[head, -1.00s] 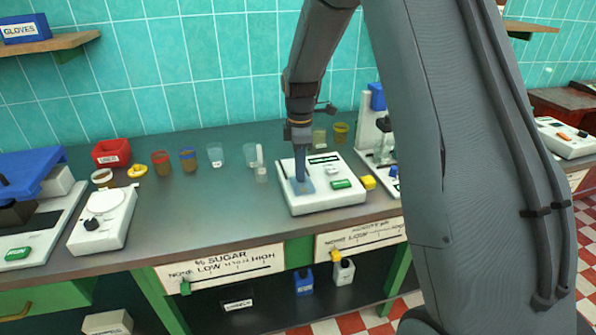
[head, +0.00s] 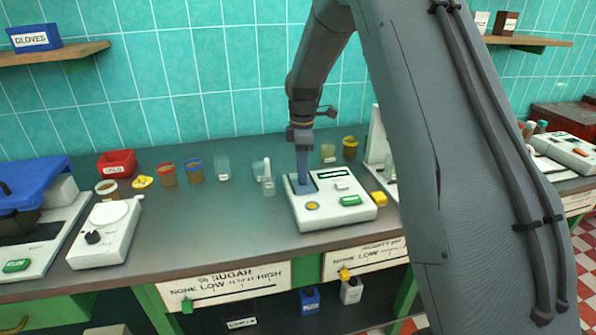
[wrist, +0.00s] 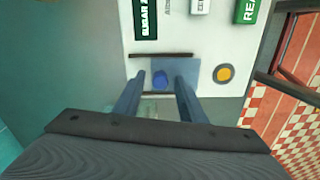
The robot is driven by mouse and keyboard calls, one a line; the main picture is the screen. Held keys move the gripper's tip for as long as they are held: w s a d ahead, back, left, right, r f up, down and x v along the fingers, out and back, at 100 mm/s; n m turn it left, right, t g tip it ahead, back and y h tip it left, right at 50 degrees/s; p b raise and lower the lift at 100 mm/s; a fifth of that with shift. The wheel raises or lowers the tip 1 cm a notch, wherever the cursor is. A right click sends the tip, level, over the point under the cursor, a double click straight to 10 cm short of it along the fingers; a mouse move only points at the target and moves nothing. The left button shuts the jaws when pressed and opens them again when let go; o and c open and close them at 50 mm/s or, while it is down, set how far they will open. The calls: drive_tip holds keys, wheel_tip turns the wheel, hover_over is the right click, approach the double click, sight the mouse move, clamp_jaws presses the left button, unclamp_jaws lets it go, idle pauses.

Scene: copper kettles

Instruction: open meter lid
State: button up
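The white meter (head: 335,208) stands on the bench in the head view. In the wrist view its bluish square lid (wrist: 188,72) lies between two dark rails, with a round blue knob (wrist: 159,80) on it. A yellow-orange round spot (wrist: 223,74) with a dark rim shows uncovered beside the lid; it also shows in the head view (head: 312,206). My gripper (wrist: 160,82) points down over the lid, its fingers on either side of the knob. A gap shows between the fingers; contact with the knob cannot be told.
The bench between the meter and the white scale (head: 105,232) is clear.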

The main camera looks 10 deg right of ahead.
drive_tip(key=shift+r, duration=0.15)
wheel_tip(320, 180, up, 8)
drive_tip(key=shift+f+b, duration=0.2)
drive_tip(key=shift+b, duration=0.8)
drive_tip(key=s+f+m, duration=0.1)
drive_tip(key=s+m, duration=0.2)
drive_tip(key=s, duration=0.2)
drive_tip(key=s+f+m, duration=0.2)
drive_tip(key=s+m, duration=0.1)
drive_tip(key=s, duration=0.3)
drive_tip(key=s+f+m, duration=0.1)
drive_tip(key=s+m, duration=0.2)
drive_tip(key=s, duration=0.2)
drive_tip(key=shift+s+a+f, duration=0.15)
drive_tip(key=shift+s+a, duration=0.05)
drive_tip(key=shift+s, duration=0.2)
drive_tip(key=s+f+m, duration=0.4)
drive_tip(key=s+m, duration=0.3)
drive_tip(key=s, duration=0.7)
drive_tip(key=shift+s+t, duration=0.2)
drive_tip(key=shift+t, duration=0.2)
